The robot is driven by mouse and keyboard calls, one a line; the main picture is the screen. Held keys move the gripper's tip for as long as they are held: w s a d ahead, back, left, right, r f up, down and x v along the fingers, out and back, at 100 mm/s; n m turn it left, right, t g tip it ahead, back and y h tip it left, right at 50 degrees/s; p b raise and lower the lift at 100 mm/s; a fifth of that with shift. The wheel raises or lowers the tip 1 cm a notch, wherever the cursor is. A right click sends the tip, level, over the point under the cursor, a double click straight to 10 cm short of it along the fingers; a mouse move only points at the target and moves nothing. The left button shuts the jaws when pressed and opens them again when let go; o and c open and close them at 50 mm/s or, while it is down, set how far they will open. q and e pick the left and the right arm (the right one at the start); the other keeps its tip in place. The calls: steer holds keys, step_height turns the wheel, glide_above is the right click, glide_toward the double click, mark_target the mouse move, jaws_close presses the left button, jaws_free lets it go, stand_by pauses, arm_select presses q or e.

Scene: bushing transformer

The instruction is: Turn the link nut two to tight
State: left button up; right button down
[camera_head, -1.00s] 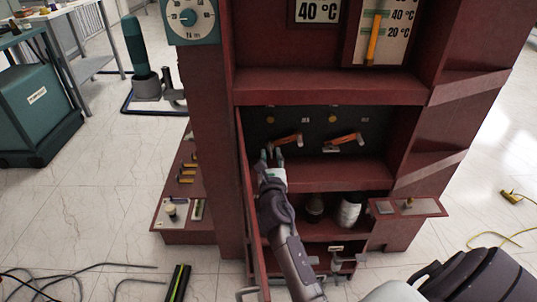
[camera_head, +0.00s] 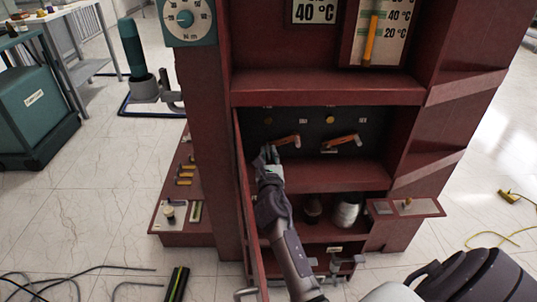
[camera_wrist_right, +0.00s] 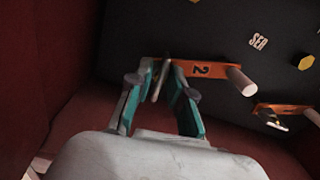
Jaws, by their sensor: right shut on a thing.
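My right gripper (camera_head: 269,153) reaches up into the dark recess of the red cabinet, at the left end of an orange link (camera_head: 287,140). In the right wrist view the orange link (camera_wrist_right: 205,69) bears the number 2 and has a pale peg at its right end. The teal fingers of the right gripper (camera_wrist_right: 162,82) are closed on a thin, pale piece at the link's left end. This is where link nut two (camera_wrist_right: 158,84) would be, but the fingers mostly hide it. My left gripper is not in view.
A second orange link (camera_head: 342,141) is to the right on the same dark panel. A yellow hexagon (camera_wrist_right: 306,62) is above it. A red shelf (camera_head: 330,176) lies below, and an upright red door edge (camera_head: 245,200) stands close left of my right arm.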

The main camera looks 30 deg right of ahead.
steer(key=m, duration=0.7)
steer(key=shift+m, duration=0.3)
steer(key=m, duration=0.2)
steer(key=shift+f+m, duration=0.1)
steer(key=shift+m, duration=0.2)
steer(key=m, duration=0.2)
steer(key=shift+m+b, duration=0.4)
steer(key=m, duration=0.3)
steer(key=shift+b, duration=0.3)
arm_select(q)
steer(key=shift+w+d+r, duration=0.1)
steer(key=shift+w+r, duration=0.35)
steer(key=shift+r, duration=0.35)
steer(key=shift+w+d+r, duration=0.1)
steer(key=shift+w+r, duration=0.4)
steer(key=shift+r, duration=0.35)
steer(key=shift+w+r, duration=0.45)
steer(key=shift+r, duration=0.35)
arm_select(e)
steer(key=shift+m, duration=1.6)
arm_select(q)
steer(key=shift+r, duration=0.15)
